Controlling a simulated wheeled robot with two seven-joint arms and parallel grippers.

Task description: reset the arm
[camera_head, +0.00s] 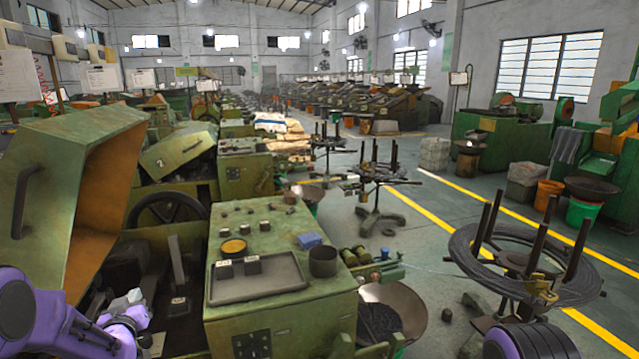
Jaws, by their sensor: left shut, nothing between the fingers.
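My left arm (60,325) comes in at the bottom left, purple and grey. Its gripper (127,302) is small in view, in front of the open bay of the green heading machine (275,230). The gripper is shut and nothing shows in it. It is apart from the machine's top panel, to the left of it. A purple and black part of my right arm (530,341) shows at the bottom right edge. My right gripper is out of view.
The raised green cover (60,180) stands close above my left arm. A grey tray (255,290), a dark cup (323,261) and a blue block (309,240) are on the machine top. A wire coil stand (575,270) is at right. A metal bowl (408,308) is beside the machine.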

